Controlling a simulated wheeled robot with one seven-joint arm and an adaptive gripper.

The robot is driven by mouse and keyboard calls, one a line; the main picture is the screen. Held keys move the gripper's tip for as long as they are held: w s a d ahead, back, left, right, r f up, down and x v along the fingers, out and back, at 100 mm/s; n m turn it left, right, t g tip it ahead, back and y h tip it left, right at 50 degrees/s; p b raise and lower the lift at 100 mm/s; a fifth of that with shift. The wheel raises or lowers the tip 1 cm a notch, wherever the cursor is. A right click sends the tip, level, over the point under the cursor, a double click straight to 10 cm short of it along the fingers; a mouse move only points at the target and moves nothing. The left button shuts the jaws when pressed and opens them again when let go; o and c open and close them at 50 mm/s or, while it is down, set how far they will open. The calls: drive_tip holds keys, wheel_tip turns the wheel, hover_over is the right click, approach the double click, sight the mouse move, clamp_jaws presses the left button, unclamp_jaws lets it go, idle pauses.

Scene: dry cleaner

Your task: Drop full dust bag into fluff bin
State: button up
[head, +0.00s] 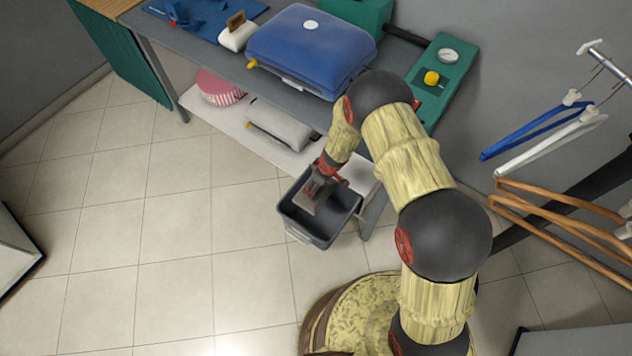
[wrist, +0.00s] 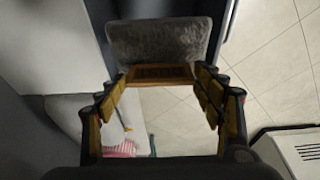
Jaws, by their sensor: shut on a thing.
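The full dust bag (head: 314,194) is grey and fuzzy, with a brown stiff collar. My gripper (head: 328,174) is shut on the collar, and the bag hangs below it over the opening of the dark grey fluff bin (head: 299,232). In the wrist view the bag (wrist: 158,40) lies beyond the fingers of my gripper (wrist: 162,76), with the collar between them. The bin's dark walls show on both sides of it. I cannot tell how far the bag reaches below the rim. The bin floor is mostly hidden.
The bin stands at the right end of a grey table (head: 200,60) with a low white shelf. Hangers (head: 540,130) hang at right.

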drive_tip(key=shift+f, duration=0.15)
drive_tip(key=o, duration=1.6)
drive_tip(key=shift+c, duration=0.2)
drive_tip(key=shift+o, duration=0.5)
drive_tip(key=v, duration=1.2)
